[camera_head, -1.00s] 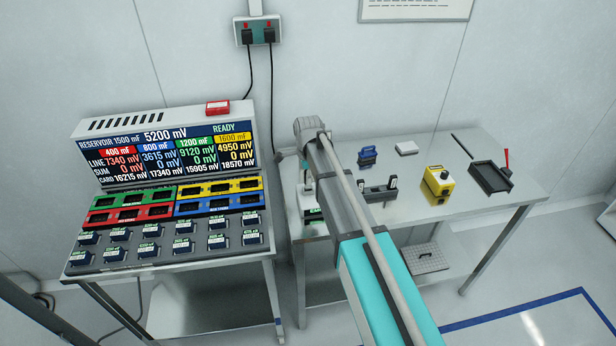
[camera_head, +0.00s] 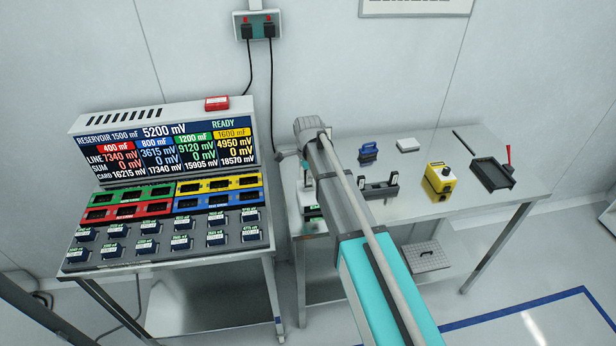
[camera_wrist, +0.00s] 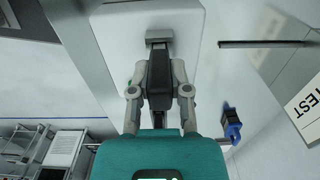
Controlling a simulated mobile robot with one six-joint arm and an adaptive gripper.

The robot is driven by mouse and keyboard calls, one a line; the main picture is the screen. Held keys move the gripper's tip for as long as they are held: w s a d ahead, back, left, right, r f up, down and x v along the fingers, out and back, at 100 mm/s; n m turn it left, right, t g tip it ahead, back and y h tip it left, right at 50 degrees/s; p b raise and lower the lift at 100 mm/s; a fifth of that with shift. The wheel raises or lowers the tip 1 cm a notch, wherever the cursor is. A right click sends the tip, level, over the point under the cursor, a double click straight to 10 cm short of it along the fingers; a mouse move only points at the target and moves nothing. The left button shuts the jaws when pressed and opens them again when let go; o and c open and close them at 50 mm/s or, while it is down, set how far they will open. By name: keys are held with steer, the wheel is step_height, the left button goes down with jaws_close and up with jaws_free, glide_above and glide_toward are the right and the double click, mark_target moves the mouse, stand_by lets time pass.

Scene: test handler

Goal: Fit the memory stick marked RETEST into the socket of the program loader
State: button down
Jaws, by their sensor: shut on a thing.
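My gripper (camera_wrist: 158,62) is shut on a narrow dark thing (camera_wrist: 158,82), which looks like a memory stick; no marking on it can be read. A small grey block shows at its far end. In the head view my arm hides most of the gripper. The program loader seems to be the small pale device with a green display (camera_head: 312,211) at the table's left end, below my gripper. Its socket cannot be made out. A large pale surface (camera_wrist: 105,45) lies behind the gripper in the wrist view. A white label reading "TEST" (camera_wrist: 303,105) is cut off at the right edge.
On the steel table stand a dark rack (camera_head: 379,188) with white-marked ends, a blue block (camera_head: 368,152), a white box (camera_head: 408,145), a yellow box (camera_head: 439,176) and a dark tray (camera_head: 491,175). A console (camera_head: 168,145) stands close on the left.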

steer(key=shift+f, duration=0.15)
steer(key=c, duration=0.5)
jaws_free()
steer(key=shift+r, duration=0.2)
step_height(320, 180, up, 8)
steer(key=p, duration=0.8)
steer(key=shift+r+p, duration=0.2)
steer(key=shift+p, duration=0.15)
steer(key=shift+d, duration=0.1)
stand_by(0.8)
steer(key=s+d+f+n+b, duration=0.1)
steer(key=s+d+n, duration=1.4)
steer(key=s+d, duration=0.6)
steer(key=shift+s+d+f, duration=0.15)
steer(key=shift+d+f, duration=0.05)
steer(key=shift+d, duration=0.75)
